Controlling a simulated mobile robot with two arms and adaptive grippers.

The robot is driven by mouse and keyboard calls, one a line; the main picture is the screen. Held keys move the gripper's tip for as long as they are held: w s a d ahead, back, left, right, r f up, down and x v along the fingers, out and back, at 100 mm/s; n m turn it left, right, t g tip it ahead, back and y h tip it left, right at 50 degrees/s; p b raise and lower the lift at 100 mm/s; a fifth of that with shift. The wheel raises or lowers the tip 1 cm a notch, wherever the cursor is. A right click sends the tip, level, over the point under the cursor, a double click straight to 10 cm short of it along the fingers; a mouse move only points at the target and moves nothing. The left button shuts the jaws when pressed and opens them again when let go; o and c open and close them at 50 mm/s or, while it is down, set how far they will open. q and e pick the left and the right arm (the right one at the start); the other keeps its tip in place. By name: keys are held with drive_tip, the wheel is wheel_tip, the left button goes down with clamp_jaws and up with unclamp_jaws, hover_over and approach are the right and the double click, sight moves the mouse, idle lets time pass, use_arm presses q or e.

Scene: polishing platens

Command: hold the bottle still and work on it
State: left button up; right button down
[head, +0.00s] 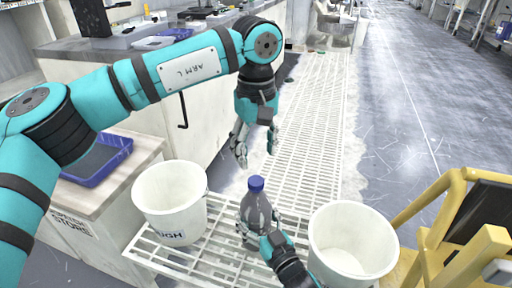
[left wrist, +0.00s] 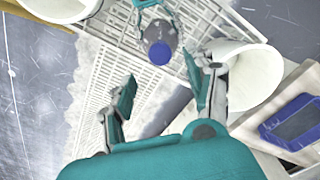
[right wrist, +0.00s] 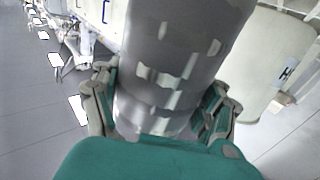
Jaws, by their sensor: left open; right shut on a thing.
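A grey, see-through bottle (head: 256,212) with a blue cap (head: 256,184) stands upright on a white slatted rack between two white buckets. My right gripper (head: 262,238) is shut around the bottle's lower body; the right wrist view shows its fingers on both sides of the bottle (right wrist: 175,70). My left gripper (head: 255,150) is open and empty, above and a little behind the cap, apart from it. In the left wrist view, the blue cap (left wrist: 160,53) lies beyond and between the open left fingers (left wrist: 165,92).
A white bucket (head: 170,200) with lettering stands left of the bottle, and another white bucket (head: 350,245) stands right. The white slatted rack (head: 160,250) is under them. A blue tray (head: 100,160) lies on the left cabinet. A yellow frame (head: 440,225) is at right.

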sight(256, 180)
use_arm(q)
drive_tip(key=m, duration=1.3)
drive_tip(key=shift+m, duration=0.3)
drive_tip(key=shift+f, duration=4)
